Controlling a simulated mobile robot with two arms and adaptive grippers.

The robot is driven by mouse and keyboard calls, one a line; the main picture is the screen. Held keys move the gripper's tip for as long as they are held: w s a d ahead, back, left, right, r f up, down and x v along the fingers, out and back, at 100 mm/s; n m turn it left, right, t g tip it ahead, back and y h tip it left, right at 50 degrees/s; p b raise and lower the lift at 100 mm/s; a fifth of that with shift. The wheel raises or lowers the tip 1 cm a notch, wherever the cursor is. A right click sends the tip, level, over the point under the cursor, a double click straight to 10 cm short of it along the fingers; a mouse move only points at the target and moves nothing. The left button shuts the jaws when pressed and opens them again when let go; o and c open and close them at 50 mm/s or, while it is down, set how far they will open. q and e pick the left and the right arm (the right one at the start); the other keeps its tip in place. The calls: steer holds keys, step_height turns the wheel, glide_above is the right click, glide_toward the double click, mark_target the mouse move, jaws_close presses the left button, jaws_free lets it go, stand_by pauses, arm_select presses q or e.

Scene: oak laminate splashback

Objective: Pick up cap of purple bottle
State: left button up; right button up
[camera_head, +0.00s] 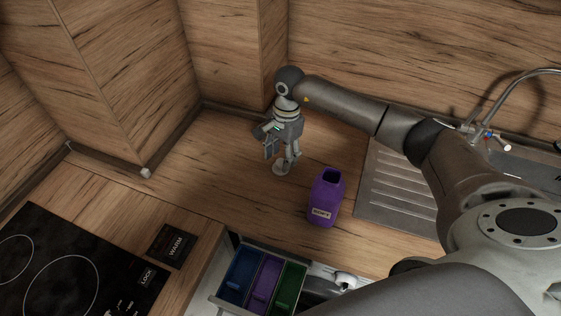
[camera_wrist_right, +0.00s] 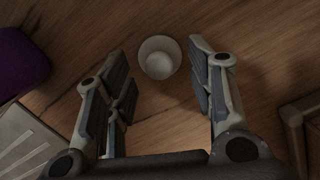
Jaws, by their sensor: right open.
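The purple bottle (camera_head: 326,198) stands on the wooden worktop with its dark neck opening uncovered and a pale label on its front. Part of it shows at the left edge of the right wrist view (camera_wrist_right: 18,62). The pale round cap (camera_wrist_right: 160,57) lies on the worktop to the left of the bottle in the head view (camera_head: 281,169), with its hollow side up. My right gripper (camera_head: 283,155) points down over the cap, open. In the right wrist view its fingers lie to either side of the cap, with gaps between. My left gripper is out of view.
The ribbed metal sink drainer (camera_head: 395,185) and a tap (camera_head: 490,130) are on the right. A black hob (camera_head: 70,265) is at the lower left. An open drawer with blue, purple and green bins (camera_head: 262,280) is at the front. Wooden walls (camera_head: 225,50) stand behind.

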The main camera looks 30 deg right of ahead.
steer(key=shift+a+f, duration=0.1)
steer(key=shift+f, duration=1.15)
steer(key=shift+s, duration=0.1)
steer(key=c, duration=0.5)
steer(key=shift+c, duration=0.6)
